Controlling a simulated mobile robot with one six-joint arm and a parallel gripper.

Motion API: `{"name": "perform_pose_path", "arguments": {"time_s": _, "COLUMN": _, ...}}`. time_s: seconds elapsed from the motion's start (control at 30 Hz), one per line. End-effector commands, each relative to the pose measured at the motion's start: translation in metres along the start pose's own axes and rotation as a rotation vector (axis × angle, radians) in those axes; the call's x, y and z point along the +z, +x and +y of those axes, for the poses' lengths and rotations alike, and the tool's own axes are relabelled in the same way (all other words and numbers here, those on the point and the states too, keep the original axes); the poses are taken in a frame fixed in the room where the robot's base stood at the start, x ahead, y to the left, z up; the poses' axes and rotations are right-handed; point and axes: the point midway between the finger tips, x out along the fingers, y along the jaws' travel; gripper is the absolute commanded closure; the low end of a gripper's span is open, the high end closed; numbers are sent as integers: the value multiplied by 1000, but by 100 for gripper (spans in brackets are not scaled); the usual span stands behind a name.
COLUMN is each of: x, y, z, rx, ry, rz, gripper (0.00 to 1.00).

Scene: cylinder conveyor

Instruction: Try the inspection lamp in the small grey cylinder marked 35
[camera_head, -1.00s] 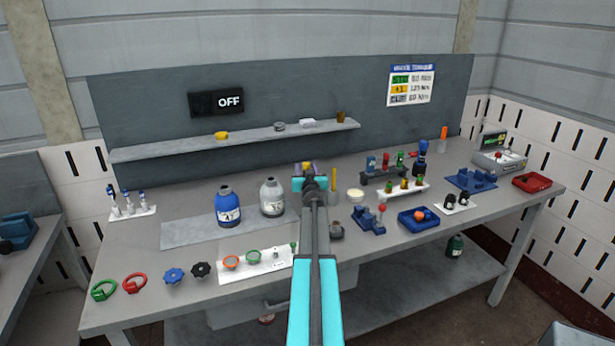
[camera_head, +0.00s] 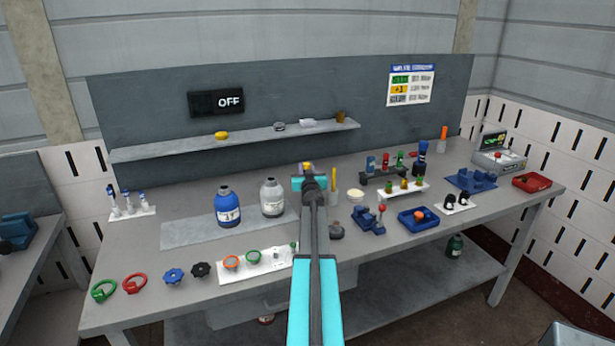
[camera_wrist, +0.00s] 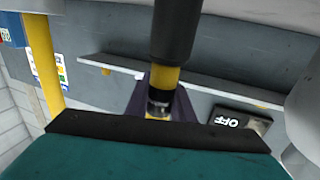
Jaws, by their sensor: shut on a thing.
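The small grey cylinder (camera_head: 272,196) stands upright on the bench just left of my gripper; its marking is too small to read. My gripper (camera_head: 307,168) is level with its top and to its right, apart from it. In the wrist view my gripper (camera_wrist: 160,103) is shut on a dark, rod-shaped tool with yellow bands, which I take to be the inspection lamp (camera_wrist: 173,30). The teal gripper body hides part of the grip. A large grey rounded surface at the right edge of the wrist view is probably the grey cylinder (camera_wrist: 303,100).
A blue cylinder (camera_head: 228,207) stands left of the grey one. A yellow upright rod (camera_head: 333,182) is close right of my gripper, also in the wrist view (camera_wrist: 44,65). A shelf (camera_head: 250,138) and an OFF display (camera_head: 216,102) are behind. A grey mat (camera_head: 185,235) has bare room.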

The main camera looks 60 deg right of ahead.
Motion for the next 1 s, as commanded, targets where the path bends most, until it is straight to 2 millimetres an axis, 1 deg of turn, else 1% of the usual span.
{"name": "perform_pose_path", "arguments": {"time_s": 0.27, "x": -2, "y": 0, "z": 0, "rx": 0, "ry": 0, "rz": 0, "gripper": 100}}
{"name": "perform_pose_path", "arguments": {"time_s": 0.47, "x": -14, "y": 0, "z": 0, "rx": 0, "ry": -1, "rz": 1, "gripper": 100}}
{"name": "perform_pose_path", "arguments": {"time_s": 0.57, "x": -25, "y": 0, "z": 0, "rx": 0, "ry": -1, "rz": 1, "gripper": 100}}
{"name": "perform_pose_path", "arguments": {"time_s": 0.77, "x": -52, "y": 0, "z": 0, "rx": 0, "ry": -1, "rz": 1, "gripper": 100}}
{"name": "perform_pose_path", "arguments": {"time_s": 1.0, "x": -88, "y": 0, "z": 0, "rx": 0, "ry": 0, "rz": 1, "gripper": 100}}
